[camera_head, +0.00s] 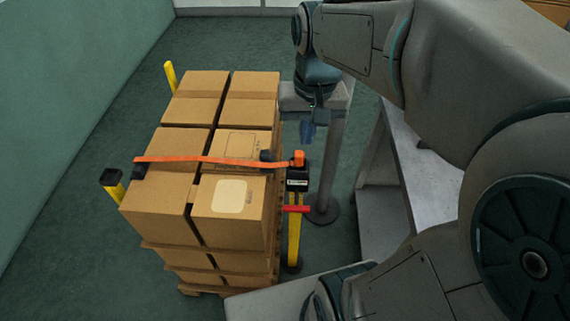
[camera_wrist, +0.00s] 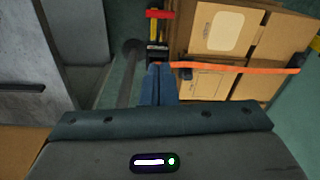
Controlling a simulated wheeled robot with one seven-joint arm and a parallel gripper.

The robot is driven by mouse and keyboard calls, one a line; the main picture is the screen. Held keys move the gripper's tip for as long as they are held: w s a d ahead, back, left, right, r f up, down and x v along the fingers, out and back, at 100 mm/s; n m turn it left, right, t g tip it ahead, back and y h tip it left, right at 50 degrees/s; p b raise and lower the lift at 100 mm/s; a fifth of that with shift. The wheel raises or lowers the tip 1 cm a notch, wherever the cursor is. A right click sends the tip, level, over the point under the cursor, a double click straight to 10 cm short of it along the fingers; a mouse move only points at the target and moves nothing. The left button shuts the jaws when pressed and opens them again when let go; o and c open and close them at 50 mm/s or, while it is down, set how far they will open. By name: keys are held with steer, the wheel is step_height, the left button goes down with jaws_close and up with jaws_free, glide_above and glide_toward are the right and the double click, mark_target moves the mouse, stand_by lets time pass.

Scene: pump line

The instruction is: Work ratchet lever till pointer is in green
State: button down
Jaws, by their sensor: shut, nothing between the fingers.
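An orange strap (camera_head: 220,161) runs across the top of the stacked cartons to a black ratchet unit (camera_head: 298,180) on a yellow post (camera_head: 294,240). A red lever handle (camera_head: 297,209) sticks out below the ratchet unit. The handle also shows at the top of the wrist view (camera_wrist: 160,14), with the ratchet unit (camera_wrist: 157,48) nearer the fingers. My gripper (camera_head: 307,134) is shut and empty, behind and above the ratchet unit in the head view. In the wrist view its blue fingers (camera_wrist: 158,74) point toward the ratchet unit; contact cannot be told. The pointer and green zone cannot be made out.
Cartons (camera_head: 232,210) are stacked on a wooden pallet at left. Yellow posts (camera_head: 170,76) with dark or yellow tops stand around it. A grey pole (camera_head: 328,165) on a round base and a grey bench (camera_head: 415,180) are to the right. Floor is clear at left.

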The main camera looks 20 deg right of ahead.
steer(key=w+f+m+g+b, duration=0.1)
steer(key=w+f+b, duration=0.2)
steer(key=f, duration=0.3)
steer(key=w+d+f+g+b, duration=0.1)
steer(key=w+f+b, duration=0.3)
steer(key=f+b, duration=0.2)
steer(key=shift+m+g, duration=0.4)
steer(key=b, duration=0.2)
glide_toward(296, 204)
steer(key=shift+y, duration=0.3)
steer(key=w+f, duration=0.1)
steer(key=w+d+f, duration=0.1)
steer(key=f, duration=0.1)
steer(key=shift+w+d+f, duration=0.15)
steer(key=shift+d, duration=0.05)
steer(key=s+f, duration=0.1)
steer(key=s+a+f, duration=0.1)
steer(key=shift+s+f+b, duration=0.1)
steer(key=shift+s+b, duration=0.15)
steer(key=shift+b, duration=0.15)
steer(key=shift+s+f, duration=0.25)
steer(key=shift+s, duration=0.1)
steer(key=shift+a+f, duration=0.1)
steer(key=shift+a, duration=0.05)
